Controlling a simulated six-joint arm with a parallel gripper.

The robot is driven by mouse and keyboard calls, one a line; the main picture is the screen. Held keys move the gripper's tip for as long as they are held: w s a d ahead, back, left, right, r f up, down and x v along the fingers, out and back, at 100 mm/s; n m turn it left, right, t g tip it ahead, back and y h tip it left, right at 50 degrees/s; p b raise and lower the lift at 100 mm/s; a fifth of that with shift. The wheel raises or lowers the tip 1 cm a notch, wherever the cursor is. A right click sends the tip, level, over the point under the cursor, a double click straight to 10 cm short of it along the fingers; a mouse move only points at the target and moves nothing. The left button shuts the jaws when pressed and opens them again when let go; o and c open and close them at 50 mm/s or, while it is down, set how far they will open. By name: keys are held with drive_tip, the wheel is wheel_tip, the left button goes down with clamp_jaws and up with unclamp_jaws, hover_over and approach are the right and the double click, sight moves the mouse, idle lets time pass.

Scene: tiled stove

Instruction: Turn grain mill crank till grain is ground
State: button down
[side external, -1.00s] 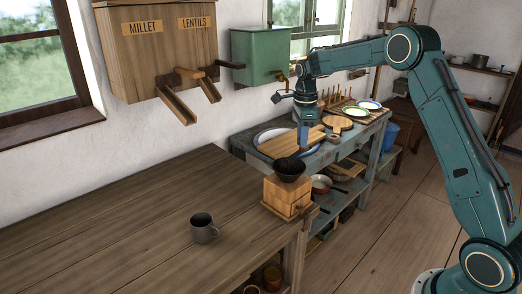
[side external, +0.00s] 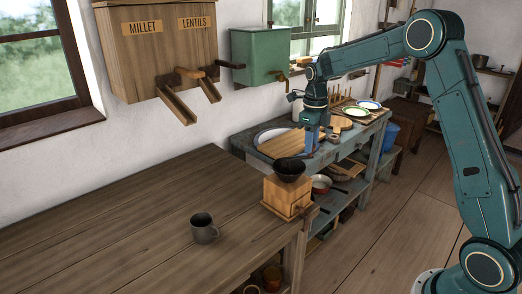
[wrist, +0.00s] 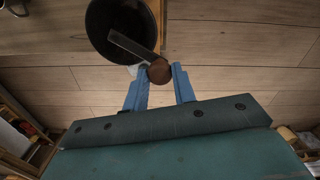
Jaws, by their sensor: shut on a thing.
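The wooden grain mill (side external: 285,197) stands at the right end of the table, with a dark bowl-shaped hopper (side external: 289,171) on top. In the wrist view the hopper (wrist: 108,22) is at the top, with the dark crank arm (wrist: 128,46) reaching across it to a round brown knob (wrist: 159,72). My gripper (wrist: 160,70) is shut on this knob, one blue finger on each side. In the side external view my gripper (side external: 311,150) points down just behind and right of the hopper. The crank is hard to make out there. Whether grain lies in the hopper cannot be told.
Behind, a bench holds a cutting board (side external: 285,144) and plates (side external: 356,114). Wooden chutes (side external: 178,105) and a green tank (side external: 258,57) hang on the wall.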

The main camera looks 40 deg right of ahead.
drive_tip(key=shift+r, duration=0.1)
drive_tip(key=c, duration=1.1)
unclamp_jaws()
drive_tip(key=shift+c, duration=0.2)
drive_tip(key=shift+r, duration=0.1)
wheel_tip(320, 180, up, 14)
drive_tip(key=shift+f, duration=0.2)
drive_tip(key=shift+s, duration=0.1)
